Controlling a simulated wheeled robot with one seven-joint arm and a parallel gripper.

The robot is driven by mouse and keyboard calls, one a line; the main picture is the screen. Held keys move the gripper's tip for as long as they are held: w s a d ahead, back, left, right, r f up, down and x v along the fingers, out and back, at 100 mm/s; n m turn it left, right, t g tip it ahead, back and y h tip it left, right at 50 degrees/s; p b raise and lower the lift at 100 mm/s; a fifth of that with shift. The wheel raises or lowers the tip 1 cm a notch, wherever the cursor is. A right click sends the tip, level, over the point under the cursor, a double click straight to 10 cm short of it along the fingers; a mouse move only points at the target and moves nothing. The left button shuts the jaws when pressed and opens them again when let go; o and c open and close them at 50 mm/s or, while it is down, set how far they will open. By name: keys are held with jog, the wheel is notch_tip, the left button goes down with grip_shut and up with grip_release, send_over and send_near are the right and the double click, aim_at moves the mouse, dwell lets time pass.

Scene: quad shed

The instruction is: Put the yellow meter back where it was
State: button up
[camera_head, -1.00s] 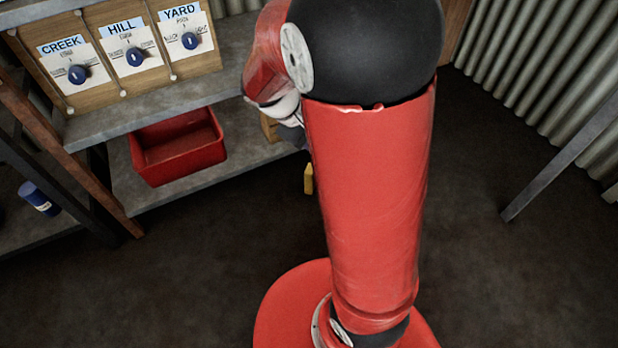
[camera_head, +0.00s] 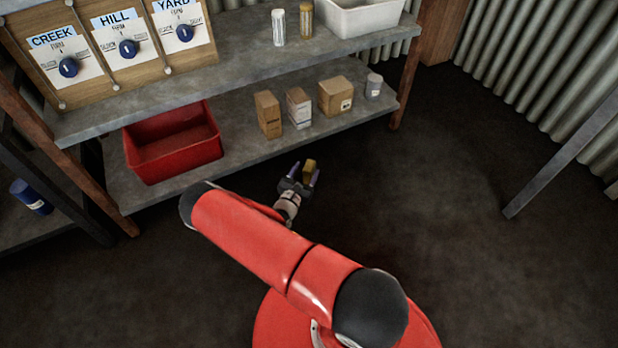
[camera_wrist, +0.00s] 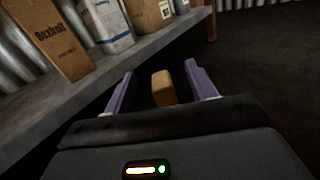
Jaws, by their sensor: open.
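The yellow meter (camera_head: 310,166) is a small yellow-tan block in front of the lower shelf, low over the dark floor. Whether it rests on the floor is hard to tell. My gripper (camera_head: 305,175) reaches toward the shelf, with its two purple fingers apart, one on each side of the meter. In the wrist view the meter (camera_wrist: 163,88) sits between the open fingers (camera_wrist: 160,72), with a dark gap visible on both sides. Its lower end is hidden behind my gripper's body.
The lower shelf (camera_head: 240,155) holds a red bin (camera_head: 175,160), several boxes (camera_head: 268,114) and a grey canister (camera_head: 373,86). The upper shelf (camera_head: 240,65) carries a dial board (camera_head: 125,78), two jars (camera_head: 306,22) and a white tub (camera_head: 360,18). Floor on the right is clear.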

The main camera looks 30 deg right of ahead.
aim_at(312, 160)
notch_tip(312, 160, down, 3)
jog(key=shift+a+r+n+t+y, duration=0.15)
jog(key=shift+n+t+y, duration=0.3)
jog(key=shift+n, duration=0.45)
jog(key=shift+w+d+f+y, duration=0.2)
jog(key=shift+d+y, duration=0.05)
jog(key=x, duration=0.2)
jog(key=b+x, duration=0.1)
jog(key=x, duration=0.3)
jog(key=shift+w+f, duration=0.15)
jog(key=shift+f, duration=0.15)
jog(key=shift+w+d+r, duration=0.1)
jog(key=shift+w+d, duration=0.15)
jog(key=shift+w, duration=0.05)
grip_shut()
